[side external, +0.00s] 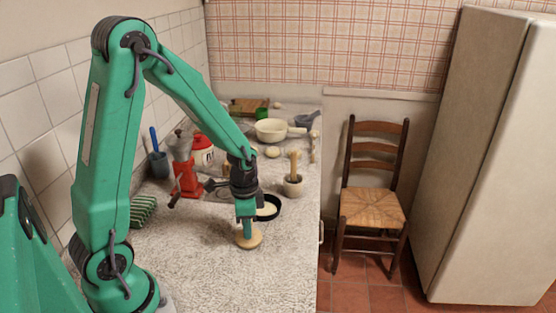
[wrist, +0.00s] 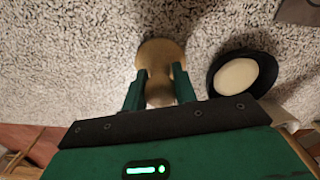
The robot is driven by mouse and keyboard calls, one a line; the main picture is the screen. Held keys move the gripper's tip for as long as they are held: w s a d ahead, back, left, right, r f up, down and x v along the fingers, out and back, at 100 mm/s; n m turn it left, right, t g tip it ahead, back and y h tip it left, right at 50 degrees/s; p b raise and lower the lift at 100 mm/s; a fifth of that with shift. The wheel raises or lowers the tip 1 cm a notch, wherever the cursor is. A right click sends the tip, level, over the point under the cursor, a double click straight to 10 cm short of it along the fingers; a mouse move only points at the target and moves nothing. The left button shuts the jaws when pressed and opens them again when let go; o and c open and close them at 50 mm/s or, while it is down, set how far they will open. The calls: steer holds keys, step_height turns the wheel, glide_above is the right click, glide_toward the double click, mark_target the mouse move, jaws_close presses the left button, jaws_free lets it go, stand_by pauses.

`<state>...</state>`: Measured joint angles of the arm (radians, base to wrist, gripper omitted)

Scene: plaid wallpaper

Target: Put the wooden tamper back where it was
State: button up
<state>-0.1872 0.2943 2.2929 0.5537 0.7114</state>
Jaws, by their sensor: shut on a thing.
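The wooden tamper (side external: 248,238) is pale wood with a wide round foot, and it is upright at the counter. My gripper (side external: 246,219) is above it and shut on its narrower upper part. In the wrist view the tamper (wrist: 160,58) shows between the two green fingers of my gripper (wrist: 159,92), its round foot toward the speckled counter. I cannot tell whether the foot touches the counter. The tamper's top is hidden by the gripper in the side view.
A black round dish (wrist: 242,73) with a pale disc in it stands close beside the tamper. A red moka pot (side external: 185,172), a mortar with pestle (side external: 293,184) and a white bowl (side external: 271,130) stand farther back. The front of the counter (side external: 255,285) is clear.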

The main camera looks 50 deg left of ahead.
steer(key=shift+f, duration=0.15)
steer(key=o, duration=0.9)
steer(key=shift+r, duration=6.2)
steer(key=shift+s+d+r+n+t, duration=1)
steer(key=shift+s+r, duration=0.6)
steer(key=shift+s, duration=0.1)
steer(key=shift+s+d+r+n+t, duration=0.85)
steer(key=shift+s+d+r+n, duration=0.2)
steer(key=shift+s+r, duration=0.6)
steer(key=shift+s+d+r+n+t, duration=1)
steer(key=shift+s+r, duration=0.55)
steer(key=shift+s, duration=0.15)
